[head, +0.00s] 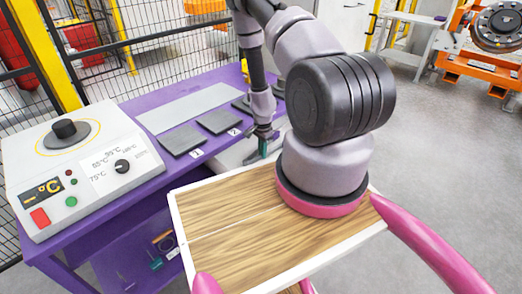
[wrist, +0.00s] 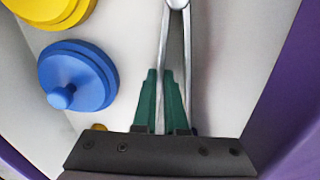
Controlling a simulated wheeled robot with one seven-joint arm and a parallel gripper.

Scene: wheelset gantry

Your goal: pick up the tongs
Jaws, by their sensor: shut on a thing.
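The tongs (wrist: 188,60) are silver metal, with two long legs that meet at a round pivot at the top of the wrist view. My gripper (wrist: 160,73) has green fingers, and they are shut on the tongs, with the left leg between them. The right leg runs along the outer side of the right finger. The lower ends of the legs are hidden by the gripper body.
A blue knobbed disc (wrist: 75,77) and a yellow disc (wrist: 50,10) lie left of the tongs. The purple table (head: 118,208) bears a heater box (head: 80,165) and dark plates (head: 181,139). A wooden board (head: 235,215) is in front. Grey floor is clear at right.

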